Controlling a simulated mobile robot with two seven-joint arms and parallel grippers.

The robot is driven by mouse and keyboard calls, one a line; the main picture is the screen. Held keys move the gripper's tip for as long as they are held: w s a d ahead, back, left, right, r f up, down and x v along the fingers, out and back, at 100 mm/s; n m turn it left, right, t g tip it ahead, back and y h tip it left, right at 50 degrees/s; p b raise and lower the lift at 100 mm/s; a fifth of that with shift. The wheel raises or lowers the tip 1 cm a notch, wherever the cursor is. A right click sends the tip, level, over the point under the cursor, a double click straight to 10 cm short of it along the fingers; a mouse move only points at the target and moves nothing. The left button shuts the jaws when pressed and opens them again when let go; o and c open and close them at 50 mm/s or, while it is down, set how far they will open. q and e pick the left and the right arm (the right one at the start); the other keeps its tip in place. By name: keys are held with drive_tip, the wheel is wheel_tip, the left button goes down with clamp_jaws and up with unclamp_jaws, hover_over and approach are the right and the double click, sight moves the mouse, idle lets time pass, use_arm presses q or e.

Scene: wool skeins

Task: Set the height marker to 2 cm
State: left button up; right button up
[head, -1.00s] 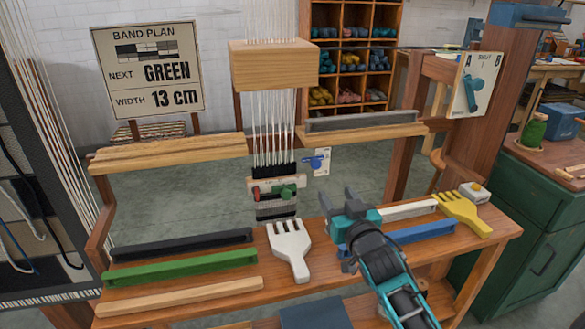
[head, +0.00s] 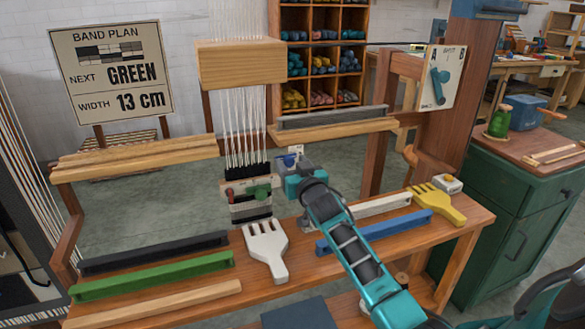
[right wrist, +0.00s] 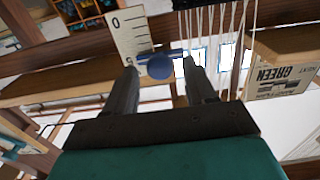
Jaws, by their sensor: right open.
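The height marker is a blue knob (head: 289,160) on a small white scale plate (head: 297,150), just right of the hanging warp threads. In the right wrist view the blue knob (right wrist: 160,66) lies between the fingertips, and the scale plate (right wrist: 128,32) with a 0 and tick marks is beside it. My right gripper (head: 291,168) is open at the knob, one finger on each side (right wrist: 160,69). I cannot tell whether the fingers touch it. The exact reading is not legible. My left gripper is not in view.
A wooden bench (head: 205,273) holds a white fork-shaped beater (head: 266,248), a yellow one (head: 437,204) and several coloured bars. A red and a green knob sit on the woven band's plate (head: 248,192) to the left. A wooden block (head: 240,62) hangs above.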

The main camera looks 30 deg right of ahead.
drive_tip(key=shift+w, duration=0.15)
drive_tip(key=shift+c, duration=0.2)
clamp_jaws()
idle(0.4)
